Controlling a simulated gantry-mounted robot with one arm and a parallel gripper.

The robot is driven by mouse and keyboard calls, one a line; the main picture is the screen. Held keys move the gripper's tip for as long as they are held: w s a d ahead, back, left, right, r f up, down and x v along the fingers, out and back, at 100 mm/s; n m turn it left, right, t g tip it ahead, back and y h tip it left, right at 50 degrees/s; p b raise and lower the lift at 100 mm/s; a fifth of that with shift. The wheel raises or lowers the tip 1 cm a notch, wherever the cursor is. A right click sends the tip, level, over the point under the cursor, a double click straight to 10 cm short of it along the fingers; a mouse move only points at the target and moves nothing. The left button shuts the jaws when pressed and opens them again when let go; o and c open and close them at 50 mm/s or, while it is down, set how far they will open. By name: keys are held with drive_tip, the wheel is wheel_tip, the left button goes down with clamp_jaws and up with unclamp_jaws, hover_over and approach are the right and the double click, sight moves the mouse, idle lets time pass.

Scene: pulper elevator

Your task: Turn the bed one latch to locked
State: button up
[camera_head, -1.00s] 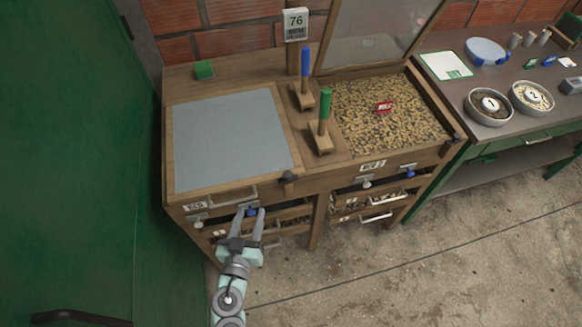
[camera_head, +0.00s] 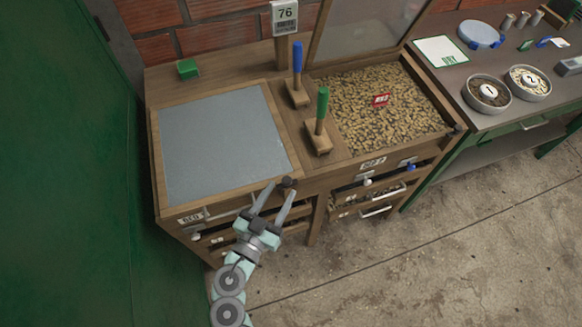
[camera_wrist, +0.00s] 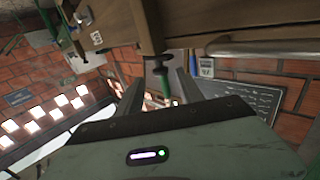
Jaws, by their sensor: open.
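Bed one is the left bed with a flat grey cover (camera_head: 220,140) in a wooden frame. A dark latch knob (camera_head: 287,182) sits at its front right corner; I take this to be the bed one latch. In the wrist view the latch (camera_wrist: 157,62) shows as a dark shaft with a rounded end. My gripper (camera_head: 281,190) is open, with its two fingers on either side of the latch knob. The wrist view also shows the gripper (camera_wrist: 158,88) with the latch end between the fingers. I cannot tell contact or whether the latch is locked.
The right bed holds pale pellets (camera_head: 370,115) under a raised clear lid (camera_head: 360,35). A blue-handled tool (camera_head: 297,75) and a green-handled tool (camera_head: 321,118) stand between the beds. Drawer handles (camera_head: 375,211) project from the front. A green wall (camera_head: 70,180) is close on the left.

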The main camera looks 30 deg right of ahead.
sight(292, 177)
drive_tip(key=shift+p+x, duration=0.35)
drive_tip(key=shift+x, duration=3.6)
drive_tip(key=shift+w, duration=0.1)
drive_tip(key=shift+c, duration=0.3)
clamp_jaws()
